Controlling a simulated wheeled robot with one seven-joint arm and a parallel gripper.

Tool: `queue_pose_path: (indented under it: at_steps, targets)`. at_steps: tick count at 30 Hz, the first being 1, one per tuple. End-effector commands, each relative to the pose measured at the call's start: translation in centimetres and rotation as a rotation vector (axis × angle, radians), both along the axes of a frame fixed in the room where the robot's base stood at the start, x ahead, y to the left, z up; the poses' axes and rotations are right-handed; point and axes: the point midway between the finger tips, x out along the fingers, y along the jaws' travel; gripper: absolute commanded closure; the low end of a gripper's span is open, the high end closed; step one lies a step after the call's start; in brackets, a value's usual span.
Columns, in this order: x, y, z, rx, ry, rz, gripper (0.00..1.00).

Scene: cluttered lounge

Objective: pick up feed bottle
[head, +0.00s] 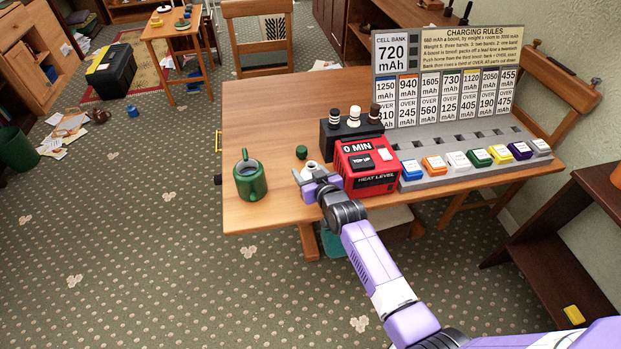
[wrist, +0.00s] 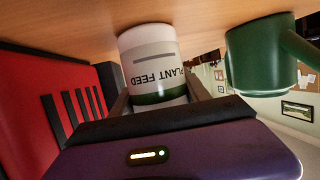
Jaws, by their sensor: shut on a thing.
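The feed bottle (wrist: 153,58) is white with a green band and a "PLANT FEED" label, which appears upside down in the wrist view. My gripper (wrist: 158,100) is shut on it, with a finger on each side.
A green watering can (head: 251,180) stands left of my gripper. A red heater box (head: 367,167) stands close on the right, with a black rack (head: 352,134) behind it. A grey charging board (head: 465,160) with coloured blocks fills the table's right. The table's back left (head: 265,105) is clear.

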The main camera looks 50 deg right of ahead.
Motion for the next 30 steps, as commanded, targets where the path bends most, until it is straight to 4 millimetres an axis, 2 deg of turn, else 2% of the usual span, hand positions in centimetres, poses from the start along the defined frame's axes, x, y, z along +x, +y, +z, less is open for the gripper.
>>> queue_pose_path:
  at_steps: [5, 11, 14, 24, 30]
  targets:
    - [0.0, 0.0, 0.4, -0.001, -0.003, 0.0, 0.96]
    - [0.1, 0.0, 2.4, -0.001, -0.004, 0.001, 0.96]
    - [0.1, 0.0, 4.6, -0.004, -0.006, 0.0, 0.96]
    - [0.1, 0.0, 14.1, -0.003, -0.008, 0.001, 0.96]
    - [0.0, 0.0, 17.9, -0.001, -0.006, 0.0, 0.96]
